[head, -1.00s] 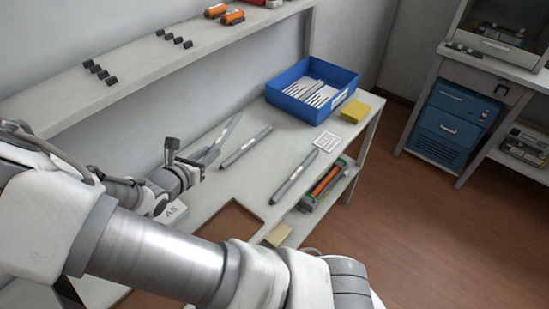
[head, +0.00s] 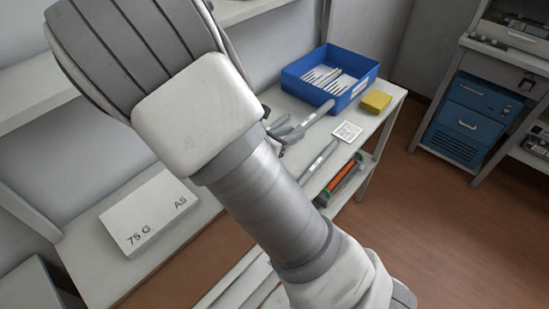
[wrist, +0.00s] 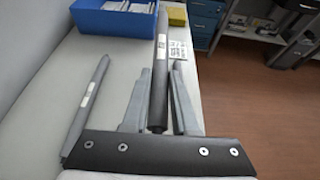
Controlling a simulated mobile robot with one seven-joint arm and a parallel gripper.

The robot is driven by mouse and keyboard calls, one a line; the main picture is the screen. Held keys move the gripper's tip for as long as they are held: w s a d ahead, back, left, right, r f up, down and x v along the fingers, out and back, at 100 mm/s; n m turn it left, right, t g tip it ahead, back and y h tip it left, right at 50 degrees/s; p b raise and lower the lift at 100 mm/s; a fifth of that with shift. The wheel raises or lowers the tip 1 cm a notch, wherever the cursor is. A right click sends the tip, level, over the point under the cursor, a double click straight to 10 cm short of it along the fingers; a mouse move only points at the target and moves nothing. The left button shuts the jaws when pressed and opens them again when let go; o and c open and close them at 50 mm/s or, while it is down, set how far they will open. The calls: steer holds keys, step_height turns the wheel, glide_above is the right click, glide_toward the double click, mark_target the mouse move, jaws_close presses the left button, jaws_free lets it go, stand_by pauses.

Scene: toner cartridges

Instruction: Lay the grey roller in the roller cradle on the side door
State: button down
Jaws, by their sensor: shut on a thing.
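My gripper (wrist: 160,110) is shut on a grey roller (wrist: 161,65), which has a pale label and points away from me between the fingers. Much of my gripper is hidden behind my arm there. Another grey roller (wrist: 90,105) lies on the table to the left in the wrist view. I cannot make out the roller cradle or side door.
The blue bin (head: 289,80) of pale rods, a yellow block (head: 376,101) and a patterned card (head: 347,132) occupy the table's far end. A white box (head: 150,212) lies at the near left. A blue cabinet (head: 468,119) stands under the far bench. Open floor lies between.

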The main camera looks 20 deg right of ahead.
steer(key=a+f+b, duration=0.1)
steer(key=a+f, duration=0.1)
steer(key=a, duration=0.1)
steer(key=a+f+b, duration=0.1)
steer(key=a+f, duration=0.1)
steer(key=a, duration=0.1)
steer(key=a+f+b, duration=0.1)
steer(key=a+f, duration=0.2)
steer(key=shift+a+f, duration=0.1)
steer(key=shift+a, duration=0.15)
steer(key=shift+f+b, duration=0.75)
steer(key=shift+f, duration=1.25)
steer(key=shift+f, duration=0.1)
steer(key=c, duration=1.2)
jaws_free()
steer(key=shift+f, duration=0.1)
steer(key=o, duration=0.5)
